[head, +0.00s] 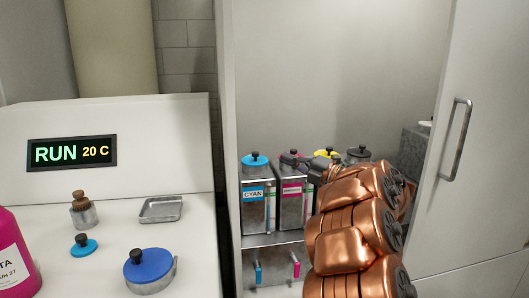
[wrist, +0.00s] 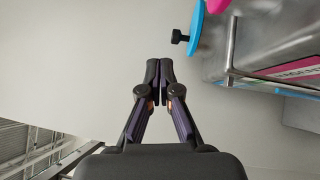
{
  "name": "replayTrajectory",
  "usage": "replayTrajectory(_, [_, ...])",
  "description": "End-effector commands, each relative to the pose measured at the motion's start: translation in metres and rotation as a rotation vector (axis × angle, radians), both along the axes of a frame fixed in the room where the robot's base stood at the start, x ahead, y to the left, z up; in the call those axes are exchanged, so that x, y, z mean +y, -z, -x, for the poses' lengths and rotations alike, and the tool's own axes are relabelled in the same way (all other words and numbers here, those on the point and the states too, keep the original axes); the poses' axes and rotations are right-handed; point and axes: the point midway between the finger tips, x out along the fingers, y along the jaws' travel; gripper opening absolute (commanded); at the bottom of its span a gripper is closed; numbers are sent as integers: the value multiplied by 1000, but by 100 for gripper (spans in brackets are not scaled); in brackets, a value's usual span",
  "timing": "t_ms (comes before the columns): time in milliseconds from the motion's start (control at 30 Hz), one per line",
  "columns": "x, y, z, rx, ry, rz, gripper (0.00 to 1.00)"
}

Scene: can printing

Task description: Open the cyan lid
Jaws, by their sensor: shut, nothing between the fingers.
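The cyan lid (head: 256,162) sits on the metal canister labelled CYAN (head: 253,206), at the left of the cabinet shelf. It has a black knob on top. In the wrist view the cyan lid (wrist: 196,26) shows edge-on at the upper right, its knob (wrist: 179,37) pointing left. My gripper (head: 288,158) is over the magenta canister, to the right of the cyan lid in the head view. In the wrist view my gripper (wrist: 160,68) has its fingers together and empty, apart from the knob. My copper arm hides part of the shelf.
The magenta canister (head: 294,206) stands right beside the cyan one. A yellow lid (head: 326,154) and another dark-knobbed canister (head: 358,154) are behind my arm. The cabinet's side edge (head: 226,150) is close to the cyan canister's left. A small cyan lid (head: 84,247) lies on the left counter.

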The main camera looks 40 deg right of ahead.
Motion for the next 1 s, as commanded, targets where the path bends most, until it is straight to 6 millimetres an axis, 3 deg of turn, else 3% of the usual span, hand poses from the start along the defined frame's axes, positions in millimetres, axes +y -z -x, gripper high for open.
replayTrajectory(167, [6, -2, -14, -1, -7, 2, 0])
replayTrajectory(667, [37, -15, -95, -2, -8, 2, 0])
replayTrajectory(1000, [21, -21, -120, -1, -6, 4, 0])
